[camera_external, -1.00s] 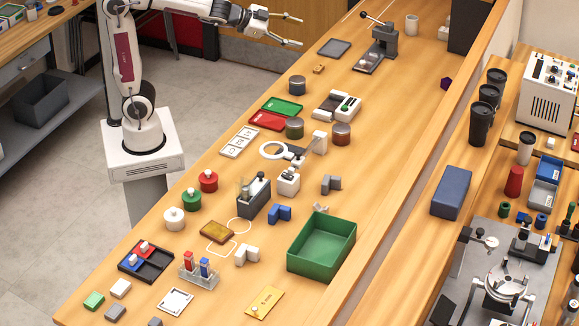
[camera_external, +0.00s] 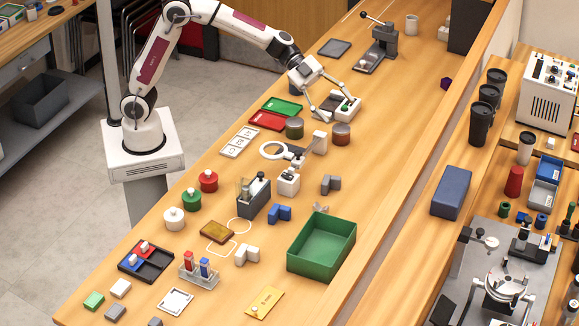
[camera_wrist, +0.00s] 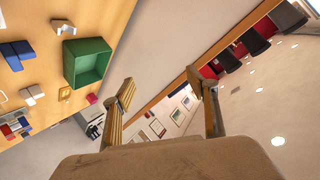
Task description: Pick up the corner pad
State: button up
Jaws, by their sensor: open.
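Several L-shaped corner blocks lie on the bench: a grey one (camera_external: 331,184), a blue one (camera_external: 279,214) and a white one (camera_external: 247,254). Nothing shows which of them, if any, is the corner pad. My gripper (camera_external: 334,108) is open and empty, above the far part of the bench near a white device (camera_external: 347,103), with its fingers spread wide. The wrist view shows the two spread fingers (camera_wrist: 161,80) with nothing between them. A blue block (camera_wrist: 15,54) and a white angled block (camera_wrist: 62,27) show at its upper left.
A green bin (camera_external: 322,245) stands at the bench's right edge. A ring magnifier (camera_external: 274,150), jars such as the red-brown one (camera_external: 341,134), and red (camera_external: 268,121) and green (camera_external: 282,105) trays crowd the middle. A lever press (camera_external: 378,50) stands at the far end.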

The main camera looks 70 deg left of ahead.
jog(key=s+d+f+m+g+y, duration=0.1)
jog(key=s+d+f+m+g, duration=0.1)
jog(key=s+d+f+g, duration=0.3)
jog(key=s+d+f+m+g, duration=0.2)
jog(key=s+f, duration=0.2)
jog(key=f, duration=0.3)
jog(key=m+g+y, duration=0.3)
jog(key=g+y, duration=0.1)
jog(key=g, duration=0.1)
send_near(281, 207)
jog(key=x, duration=0.3)
jog(key=shift+s+d, duration=0.1)
jog(key=shift+s, duration=0.05)
jog(key=shift+n, duration=0.3)
jog(key=shift+s+d+f+t, duration=0.3)
jog(key=shift+s+d+f, duration=0.25)
jog(key=shift+d+f, duration=0.25)
jog(key=shift+a, duration=0.1)
jog(key=shift+x, duration=2.65)
